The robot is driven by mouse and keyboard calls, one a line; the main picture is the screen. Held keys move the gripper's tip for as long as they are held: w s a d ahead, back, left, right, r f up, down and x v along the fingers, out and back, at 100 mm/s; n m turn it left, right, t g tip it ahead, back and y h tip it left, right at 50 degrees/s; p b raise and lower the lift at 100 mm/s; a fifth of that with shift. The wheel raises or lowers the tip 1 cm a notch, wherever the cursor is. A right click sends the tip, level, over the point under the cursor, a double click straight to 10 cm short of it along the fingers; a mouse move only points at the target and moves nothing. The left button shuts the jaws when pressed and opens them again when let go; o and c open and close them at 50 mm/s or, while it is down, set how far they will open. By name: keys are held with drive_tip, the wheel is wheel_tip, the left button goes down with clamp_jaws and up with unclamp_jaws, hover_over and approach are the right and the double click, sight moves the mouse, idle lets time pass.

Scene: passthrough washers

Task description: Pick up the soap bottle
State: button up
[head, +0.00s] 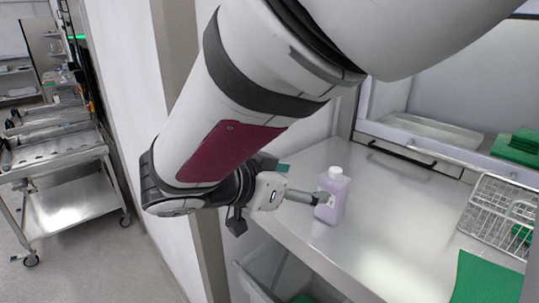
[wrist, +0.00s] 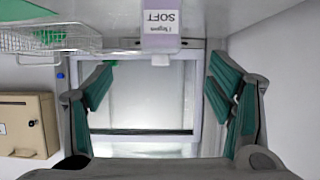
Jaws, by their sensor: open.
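The soap bottle (head: 335,184) is pale purple with a white cap and stands upright on the steel counter. In the wrist view it appears upside down at the top centre, its label (wrist: 161,22) reading "SOFT" and its cap (wrist: 160,60) hanging below. My gripper (head: 318,197) is at the bottle's left side in the head view, one finger overlapping the bottle's edge. In the wrist view my gripper (wrist: 160,72) is open, with green-padded fingers spread left and right of the bottle's line. Nothing is between the pads; contact cannot be told.
The steel counter (head: 390,235) is clear around the bottle. A wire basket (head: 502,215) and green cloth (head: 485,280) lie to the right. A passthrough opening with a raised ledge (head: 410,155) is behind. A steel cart (head: 70,200) stands far left.

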sight(328, 182)
drive_tip(key=x, duration=0.8)
drive_tip(key=shift+d+p, duration=0.15)
drive_tip(key=shift+p, duration=0.2)
drive_tip(key=shift+r+p+x, duration=0.1)
drive_tip(key=shift+p+x, duration=0.25)
drive_tip(key=shift+x, duration=0.95)
drive_tip(key=shift+r+p+x, duration=0.15)
drive_tip(key=shift+p+x, duration=0.2)
drive_tip(key=shift+x, duration=0.95)
drive_tip(key=shift+w, duration=0.2)
drive_tip(key=c, duration=1.6)
